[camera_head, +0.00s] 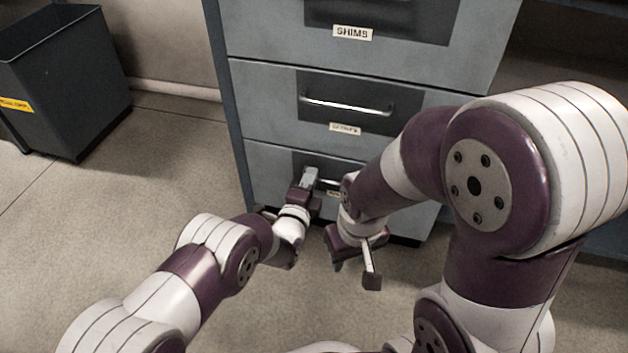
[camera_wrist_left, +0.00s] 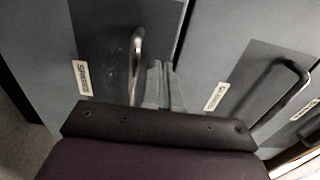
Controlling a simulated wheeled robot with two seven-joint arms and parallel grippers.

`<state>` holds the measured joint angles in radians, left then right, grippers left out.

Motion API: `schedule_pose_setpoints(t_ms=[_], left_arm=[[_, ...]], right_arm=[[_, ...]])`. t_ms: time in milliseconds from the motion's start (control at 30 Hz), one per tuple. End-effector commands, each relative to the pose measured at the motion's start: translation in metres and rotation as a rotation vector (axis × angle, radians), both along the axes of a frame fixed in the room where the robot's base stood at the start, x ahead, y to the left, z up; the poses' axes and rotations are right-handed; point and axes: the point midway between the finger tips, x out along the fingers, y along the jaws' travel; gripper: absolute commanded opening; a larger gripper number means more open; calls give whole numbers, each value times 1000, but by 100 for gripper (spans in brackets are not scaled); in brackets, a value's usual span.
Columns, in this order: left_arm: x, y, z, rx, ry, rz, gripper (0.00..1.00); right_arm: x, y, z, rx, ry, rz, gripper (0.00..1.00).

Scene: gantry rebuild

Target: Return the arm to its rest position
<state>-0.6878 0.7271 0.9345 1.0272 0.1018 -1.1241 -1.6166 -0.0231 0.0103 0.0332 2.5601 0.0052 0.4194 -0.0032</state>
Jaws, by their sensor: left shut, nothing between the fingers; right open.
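My left arm comes in from the left, and its gripper (camera_head: 309,178) is in front of the bottom drawer of a grey cabinet. In the left wrist view the two fingers (camera_wrist_left: 163,85) are shut together with nothing between them. They are beside a metal drawer handle (camera_wrist_left: 137,62); I cannot tell whether they touch it. My right gripper (camera_head: 356,268) is open and empty, pointing down, lower and to the right of the left one. The right arm covers part of the cabinet's lower right.
The grey cabinet has a top drawer labelled SHIMS (camera_head: 352,33), a middle drawer with a handle (camera_head: 345,106), and a bottom drawer (camera_head: 268,175) partly hidden by my arms. The drawers look shut. A dark bin (camera_head: 70,90) stands at the left. The floor (camera_head: 120,205) between is clear.

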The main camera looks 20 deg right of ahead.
Motion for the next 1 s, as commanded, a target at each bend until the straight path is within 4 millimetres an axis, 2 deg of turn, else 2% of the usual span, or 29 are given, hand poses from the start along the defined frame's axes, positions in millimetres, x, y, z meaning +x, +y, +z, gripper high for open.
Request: schedule_pose_setpoints(t_ms=[100,400,533,733,767,867,900,933,967,1000], left_arm=[[-19,13,6,4,4,-1,0],[-69,47,3,4,7,-1,0],[-81,55,0,3,5,-1,0],[-85,57,-6,-32,44,-1,0],[-85,57,-13,-52,99,0,0],[-103,69,-67,-86,441,38,0],[-117,77,-91,-96,649,89,0],[-127,86,-99,-113,807,154,0],[-134,100,-96,-137,958,242,0],[-143,123,-84,-179,1142,387,0]], right_arm=[[0,0,22,0,0,0,43],[0,0,55,0,0,0,43],[0,0,60,0,0,0,43],[0,0,59,0,1,0,43],[0,0,59,0,1,0,43],[0,0,59,0,1,0,43],[0,0,59,0,1,0,43],[0,0,62,0,1,0,43],[0,0,68,0,1,0,43],[0,0,77,0,1,0,43]])
